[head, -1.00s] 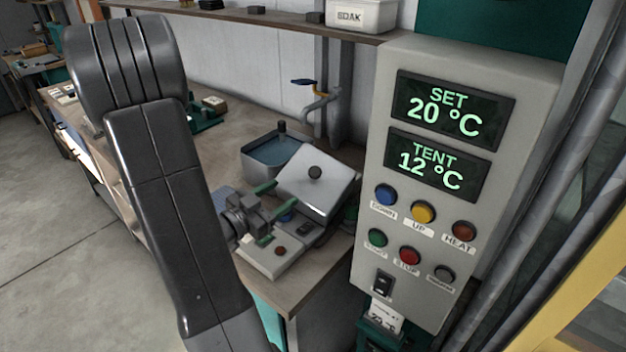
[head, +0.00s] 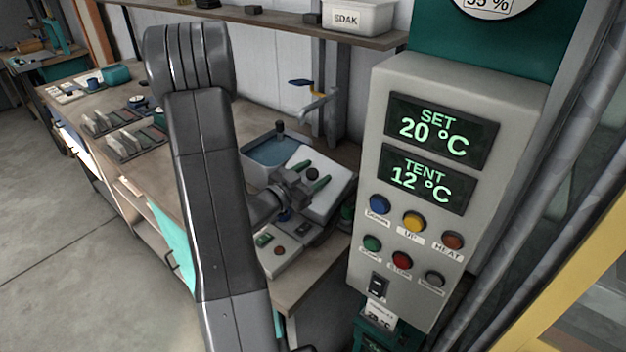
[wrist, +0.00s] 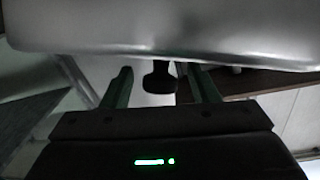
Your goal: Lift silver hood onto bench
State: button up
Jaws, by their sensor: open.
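The silver hood (head: 338,193) is a pale metal cover with a dark round knob (head: 313,174). It sits tilted on a small machine at the right end of the bench (head: 302,285). My gripper (head: 309,177) is over the hood, its two green fingers apart on either side of the knob. In the wrist view the knob (wrist: 160,78) shows between the open fingers, with a gap on each side. A broad silver surface fills the top of that view. My gripper and arm hide part of the hood and machine.
A blue-grey basin (head: 268,155) stands behind the hood, with a blue-handled tap (head: 303,83) at the wall. A control box (head: 440,190) stands close on the right. Trays with small parts (head: 122,135) lie farther left; some bench surface between is bare.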

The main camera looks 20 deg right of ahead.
jog(key=shift+w+d, duration=0.1)
grip_shut()
jog(key=shift+r, duration=0.1)
dwell(0.3)
